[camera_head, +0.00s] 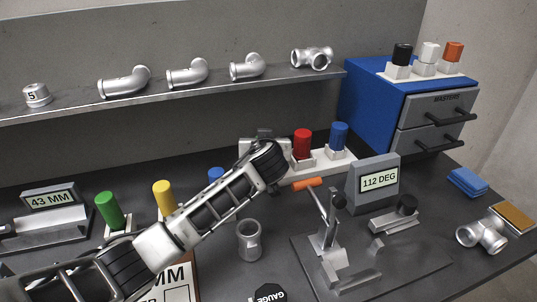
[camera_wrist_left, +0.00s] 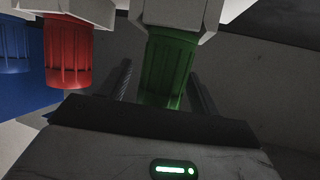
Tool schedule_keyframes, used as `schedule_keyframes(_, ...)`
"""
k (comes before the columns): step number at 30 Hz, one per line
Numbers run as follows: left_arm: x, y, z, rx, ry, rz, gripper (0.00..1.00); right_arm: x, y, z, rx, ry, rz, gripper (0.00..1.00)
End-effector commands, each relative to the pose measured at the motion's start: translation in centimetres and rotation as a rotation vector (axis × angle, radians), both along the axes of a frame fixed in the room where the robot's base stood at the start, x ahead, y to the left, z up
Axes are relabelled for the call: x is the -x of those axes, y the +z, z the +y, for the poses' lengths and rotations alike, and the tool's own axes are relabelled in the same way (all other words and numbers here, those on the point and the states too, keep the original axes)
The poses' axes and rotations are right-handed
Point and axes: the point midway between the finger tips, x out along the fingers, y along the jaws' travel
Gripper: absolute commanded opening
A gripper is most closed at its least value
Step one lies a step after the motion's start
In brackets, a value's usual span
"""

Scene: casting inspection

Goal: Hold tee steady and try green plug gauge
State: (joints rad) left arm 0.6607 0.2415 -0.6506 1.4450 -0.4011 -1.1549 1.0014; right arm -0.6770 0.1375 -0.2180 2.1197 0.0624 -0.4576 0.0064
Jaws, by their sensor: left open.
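A green plug gauge (camera_wrist_left: 170,70) hangs between the two fingers of my open left gripper (camera_wrist_left: 163,82) in the left wrist view; whether the fingers touch it cannot be told. In the head view my left gripper (camera_head: 263,138) is at the left end of the white rack (camera_head: 338,166), and my arm hides that green gauge. A second green plug gauge (camera_head: 110,210) stands at the front left. A silver tee (camera_head: 482,235) lies at the right of the table, and a similar fitting (camera_head: 312,58) sits on the shelf. My right gripper is not in view.
A red gauge (camera_head: 302,141) and a blue gauge (camera_head: 338,136) stand beside the gripper. A clamp with an orange handle (camera_head: 307,184) stands on a dark plate, near the 112 DEG display (camera_head: 378,182). A short silver fitting (camera_head: 249,240) stands mid-table. The blue cabinet (camera_head: 366,105) is at the back right.

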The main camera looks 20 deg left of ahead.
Motion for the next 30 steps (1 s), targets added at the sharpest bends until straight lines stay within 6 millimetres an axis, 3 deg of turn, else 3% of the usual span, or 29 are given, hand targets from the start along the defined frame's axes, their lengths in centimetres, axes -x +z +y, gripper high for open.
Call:
schedule_keyframes(7, -0.1, -0.1, 0.2, 0.002, 0.001, -0.001, 0.62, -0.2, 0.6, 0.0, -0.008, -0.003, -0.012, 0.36)
schedule_keyframes(12, -0.1, -0.1, 0.2, 0.002, 0.001, -0.001, 0.15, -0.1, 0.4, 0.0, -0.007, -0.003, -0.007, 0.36)
schedule_keyframes(15, -0.1, 0.0, 0.2, 0.001, 0.001, -0.002, 0.09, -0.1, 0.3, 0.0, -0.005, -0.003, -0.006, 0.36)
schedule_keyframes(23, -0.1, 0.1, 0.2, 0.002, 0.001, -0.001, 0.09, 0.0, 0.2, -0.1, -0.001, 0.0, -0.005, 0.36)
schedule_keyframes(30, -0.1, 2.5, 0.1, 0.005, 0.001, -0.005, 0.09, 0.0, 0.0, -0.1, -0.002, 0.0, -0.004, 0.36)
